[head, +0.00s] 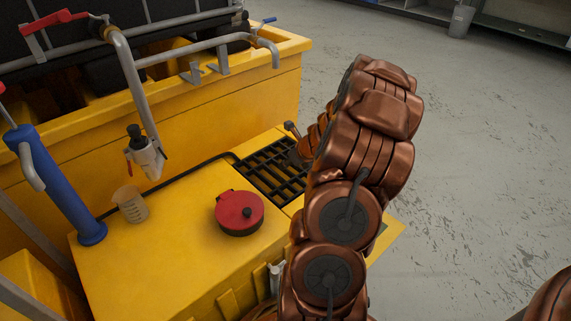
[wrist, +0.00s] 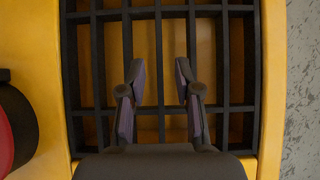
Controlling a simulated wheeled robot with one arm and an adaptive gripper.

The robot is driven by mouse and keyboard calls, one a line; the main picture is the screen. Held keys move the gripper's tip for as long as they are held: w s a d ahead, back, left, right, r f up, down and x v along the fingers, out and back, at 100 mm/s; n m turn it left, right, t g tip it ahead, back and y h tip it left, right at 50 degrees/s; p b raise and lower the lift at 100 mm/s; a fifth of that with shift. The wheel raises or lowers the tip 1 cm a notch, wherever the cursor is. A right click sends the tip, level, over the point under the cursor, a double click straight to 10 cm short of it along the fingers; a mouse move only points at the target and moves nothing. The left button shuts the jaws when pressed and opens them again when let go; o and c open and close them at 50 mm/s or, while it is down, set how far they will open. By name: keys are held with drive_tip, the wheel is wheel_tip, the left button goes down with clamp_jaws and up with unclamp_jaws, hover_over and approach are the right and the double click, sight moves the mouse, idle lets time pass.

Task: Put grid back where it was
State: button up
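The black grid (head: 268,168) lies in a rectangular opening at the right end of the yellow deck (head: 170,262). In the wrist view the grid (wrist: 96,60) fills most of the picture, with yellow surface on both sides. It looks roughly flush with the frame around it. My gripper (wrist: 158,70) is over the grid with its two fingers apart. One grid bar shows in the gap between the fingers, and neither finger visibly presses on it. In the head view my gripper (head: 296,142) is at the grid's right edge, partly hidden by my arm.
A red-lidded pot (head: 239,213) stands left of the grid and shows at the wrist view's left edge (wrist: 16,125). A clear beaker (head: 130,204), a metal tap (head: 147,158) and a blue cylinder (head: 62,185) are farther left. Yellow machine walls (head: 240,100) rise behind.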

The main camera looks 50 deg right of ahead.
drive_tip(key=d+p+v, duration=0.1)
drive_tip(key=p+v, duration=0.3)
drive_tip(key=v, duration=0.6)
drive_tip(key=w+a+r+n+y, duration=0.25)
drive_tip(key=a+n, duration=0.25)
drive_tip(key=a, duration=0.4)
drive_tip(key=w+a+r+n+y, duration=0.1)
drive_tip(key=w+a+r+n, duration=0.3)
drive_tip(key=a, duration=0.6)
drive_tip(key=s+a+r+n+g+y, duration=0.1)
drive_tip(key=s+a+n+g, duration=0.1)
drive_tip(key=a+n, duration=0.4)
drive_tip(key=s+a+n+g+y, duration=0.1)
drive_tip(key=s+a+n+g, duration=0.2)
drive_tip(key=a, duration=0.5)
drive_tip(key=s+a+r+n+g, duration=0.2)
drive_tip(key=s+a+n+g, duration=0.1)
drive_tip(key=s+a+n, duration=0.8)
drive_tip(key=s+d+r+n+g+h, duration=0.1)
drive_tip(key=s+d+n+g+h, duration=0.2)
drive_tip(key=s+n, duration=0.5)
drive_tip(key=s+h, duration=0.1)
drive_tip(key=s, duration=0.4)
drive_tip(key=shift+r, duration=0.15)
drive_tip(key=shift+r+h, duration=0.1)
drive_tip(key=shift+h, duration=0.25)
